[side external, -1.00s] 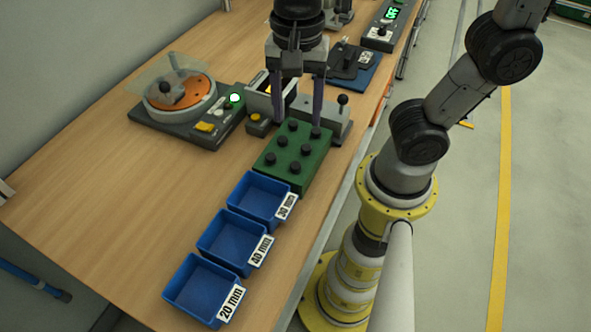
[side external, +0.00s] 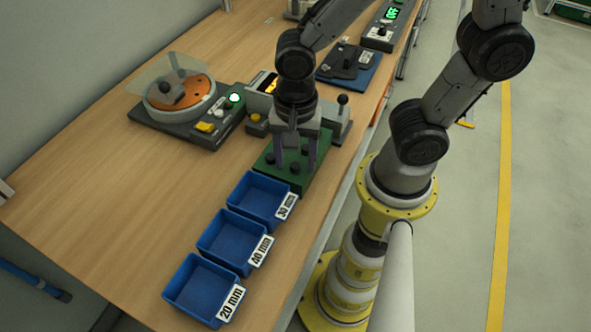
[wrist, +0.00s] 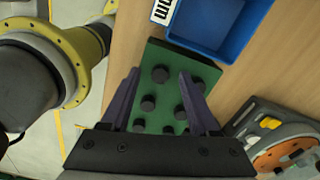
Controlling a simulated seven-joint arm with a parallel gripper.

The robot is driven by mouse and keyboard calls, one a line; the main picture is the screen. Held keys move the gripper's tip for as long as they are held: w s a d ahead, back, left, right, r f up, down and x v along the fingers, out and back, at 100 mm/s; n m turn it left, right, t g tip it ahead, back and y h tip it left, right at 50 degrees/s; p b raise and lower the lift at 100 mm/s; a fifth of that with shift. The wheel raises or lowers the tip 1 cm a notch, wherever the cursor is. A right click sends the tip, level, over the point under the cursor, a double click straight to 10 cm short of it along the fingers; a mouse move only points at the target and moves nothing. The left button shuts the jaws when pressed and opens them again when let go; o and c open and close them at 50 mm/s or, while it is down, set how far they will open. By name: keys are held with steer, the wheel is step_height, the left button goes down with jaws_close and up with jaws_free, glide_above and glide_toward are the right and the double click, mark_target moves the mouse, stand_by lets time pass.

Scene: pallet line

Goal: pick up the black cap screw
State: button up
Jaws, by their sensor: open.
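Several black cap screws stand upright in a green block (side external: 321,178), which also shows in the wrist view (wrist: 172,91). My gripper (side external: 296,167) is open and empty above the block, fingers pointing down. In the wrist view, one black cap screw (wrist: 160,73) appears between the fingertips (wrist: 159,74). Another screw (wrist: 148,103) lies nearer the palm, and one (wrist: 199,86) is by the right finger. I cannot tell how high the fingertips are above the heads. In the side view my gripper hides part of the block and some screws.
Three blue bins labelled 20 mm (side external: 201,293), 40 mm (side external: 230,243) and a third, hard-to-read label (side external: 259,199) stand in a row before the block. A device with an orange disc (side external: 180,97) is at left. A lever fixture (side external: 338,122) stands behind.

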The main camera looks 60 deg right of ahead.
steer(key=shift+f, duration=0.15)
jaws_close()
stand_by(0.4)
steer(key=shift+r, duration=0.5)
step_height(320, 180, up, 2)
steer(key=shift+w+r, duration=0.1)
steer(key=s+d+r, duration=0.2)
steer(key=s+r, duration=0.3)
steer(key=s, duration=0.1)
steer(key=s+d+r, duration=0.3)
steer(key=s+r, duration=0.2)
steer(key=s, duration=0.2)
steer(key=shift+d, duration=0.35)
